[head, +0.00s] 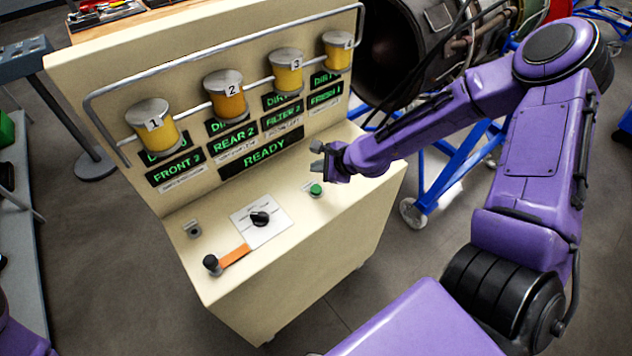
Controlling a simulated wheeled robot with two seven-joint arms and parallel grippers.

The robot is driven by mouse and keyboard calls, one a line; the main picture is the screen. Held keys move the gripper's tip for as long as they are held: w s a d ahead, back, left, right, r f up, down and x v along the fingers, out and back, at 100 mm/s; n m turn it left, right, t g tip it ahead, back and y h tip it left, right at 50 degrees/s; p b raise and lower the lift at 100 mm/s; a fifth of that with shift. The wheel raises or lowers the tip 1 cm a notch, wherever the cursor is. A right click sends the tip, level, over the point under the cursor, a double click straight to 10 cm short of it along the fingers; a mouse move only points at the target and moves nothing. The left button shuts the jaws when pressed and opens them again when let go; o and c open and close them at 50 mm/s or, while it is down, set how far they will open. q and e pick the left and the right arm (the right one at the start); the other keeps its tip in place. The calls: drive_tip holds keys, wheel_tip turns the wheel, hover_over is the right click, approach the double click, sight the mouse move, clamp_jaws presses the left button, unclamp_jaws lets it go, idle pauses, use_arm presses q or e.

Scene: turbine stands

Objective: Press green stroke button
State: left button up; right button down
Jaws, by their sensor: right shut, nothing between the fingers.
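The green stroke button (316,190) sits on the right part of the sloped cream console top (290,235). It is a small round green cap on a light plate and is uncovered.
The console also has a black rotary knob (260,218), an orange lever (234,256) and a small socket (193,229). A turbine on a blue stand (455,180) stands at the right.

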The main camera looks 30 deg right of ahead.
sight(319, 190)
wheel_tip(319, 190, down, 6)
drive_tip(key=b, duration=0.4)
drive_tip(key=shift+r, duration=0.2)
drive_tip(key=shift+f, duration=0.2)
idle(1.3)
drive_tip(key=shift+f+b, duration=0.4)
drive_tip(key=shift+b, duration=0.05)
drive_tip(key=shift+f+b, duration=0.35)
drive_tip(key=shift+f, duration=0.15)
idle(0.4)
drive_tip(key=shift+r, duration=0.15)
drive_tip(key=shift+r+p, duration=0.8)
drive_tip(key=shift+p, duration=0.15)
drive_tip(key=shift+r, duration=0.1)
